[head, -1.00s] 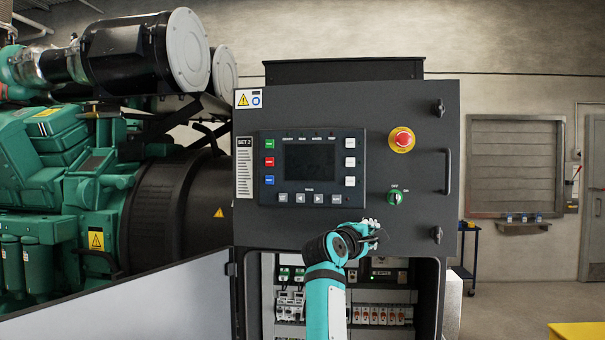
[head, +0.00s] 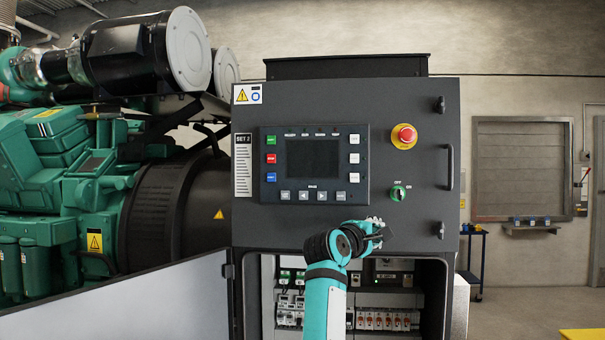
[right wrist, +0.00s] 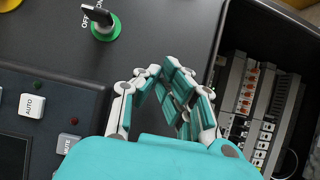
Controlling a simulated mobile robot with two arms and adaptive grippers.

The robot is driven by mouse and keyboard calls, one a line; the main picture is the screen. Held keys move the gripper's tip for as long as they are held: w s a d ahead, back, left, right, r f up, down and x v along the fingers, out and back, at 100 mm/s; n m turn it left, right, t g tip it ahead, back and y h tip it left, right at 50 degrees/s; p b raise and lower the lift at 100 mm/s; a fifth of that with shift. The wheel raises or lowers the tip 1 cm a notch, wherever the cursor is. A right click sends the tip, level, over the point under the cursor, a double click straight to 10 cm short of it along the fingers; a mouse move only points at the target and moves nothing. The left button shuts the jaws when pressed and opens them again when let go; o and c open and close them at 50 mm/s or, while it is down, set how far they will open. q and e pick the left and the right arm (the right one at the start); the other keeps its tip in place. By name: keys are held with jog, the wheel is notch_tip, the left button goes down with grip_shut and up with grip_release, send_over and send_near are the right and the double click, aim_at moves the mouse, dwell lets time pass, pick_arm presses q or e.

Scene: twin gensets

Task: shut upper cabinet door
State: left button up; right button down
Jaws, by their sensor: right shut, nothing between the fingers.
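The upper cabinet door (head: 420,170) is the dark panel with the screen, the red stop button and a handle (head: 449,168) on its right side. It stands slightly ajar: its right and lower edges sit a little proud of the cabinet body. My right gripper (head: 374,234) is shut and empty in front of the door's lower part, below the green switch. In the right wrist view, its fingers (right wrist: 172,80) are close to the door face (right wrist: 165,35); whether they touch it I cannot tell. My left gripper is not in view.
The lower door (head: 130,300) hangs wide open to the left. The open lower bay (head: 385,318) shows breakers and wiring below my gripper. A green genset (head: 60,200) fills the left side. A blue cart (head: 474,255) stands behind at the right, with clear floor near it.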

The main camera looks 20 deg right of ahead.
jog(key=b+v, duration=0.3)
jog(key=v, duration=0.4)
jog(key=shift+a, duration=0.1)
dwell(0.4)
